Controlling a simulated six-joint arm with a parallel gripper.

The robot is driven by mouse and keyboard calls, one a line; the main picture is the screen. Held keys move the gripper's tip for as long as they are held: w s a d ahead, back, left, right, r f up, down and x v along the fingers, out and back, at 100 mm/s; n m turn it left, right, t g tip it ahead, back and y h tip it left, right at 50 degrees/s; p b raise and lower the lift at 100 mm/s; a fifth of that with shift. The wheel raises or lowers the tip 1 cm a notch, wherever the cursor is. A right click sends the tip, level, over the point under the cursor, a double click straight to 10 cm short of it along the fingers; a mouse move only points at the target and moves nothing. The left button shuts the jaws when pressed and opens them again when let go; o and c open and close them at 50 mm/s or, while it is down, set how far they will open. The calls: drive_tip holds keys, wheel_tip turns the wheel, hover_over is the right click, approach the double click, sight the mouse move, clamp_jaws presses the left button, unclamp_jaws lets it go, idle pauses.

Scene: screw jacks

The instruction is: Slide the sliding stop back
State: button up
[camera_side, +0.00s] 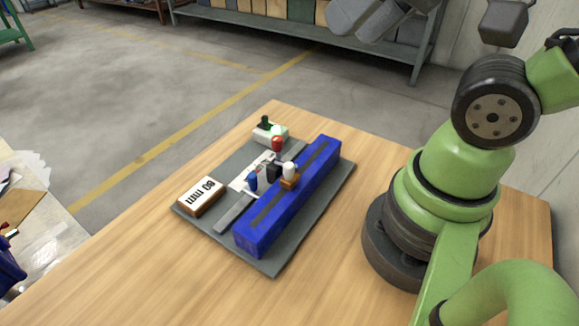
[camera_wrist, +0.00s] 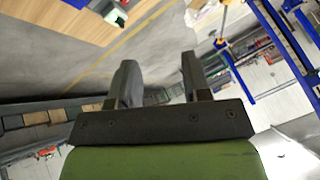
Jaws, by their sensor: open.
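A long blue rail (camera_side: 265,224) with a dark slot along its top lies on a grey baseplate (camera_side: 331,196) on the table. A small orange-brown block (camera_side: 289,184) with a white knob (camera_side: 289,169) sits on the rail around its middle; it looks like the sliding stop. A dark block (camera_side: 273,172), a small blue part (camera_side: 252,181) and a red knob (camera_side: 277,143) stand beside it. My gripper (camera_wrist: 160,75) is open and empty in the wrist view, with bare floor and distant shelving behind its fingers. It is well away from the rail.
A block marked 80 mm (camera_side: 201,196) lies at the plate's left edge. The wooden table (camera_side: 330,262) is clear in front of the plate.

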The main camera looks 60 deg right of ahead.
drive_tip(key=w+f+g, duration=0.4)
drive_tip(key=w+f, duration=0.1)
drive_tip(key=f, duration=0.1)
drive_tip(key=n+g+h, duration=0.1)
drive_tip(key=g+h, duration=0.1)
drive_tip(key=g, duration=0.1)
hover_over(289, 164)
wheel_tip(289, 164, down, 6)
drive_tip(key=shift+f, duration=0.6)
wheel_tip(289, 164, down, 10)
drive_tip(key=shift+r, duration=0.25)
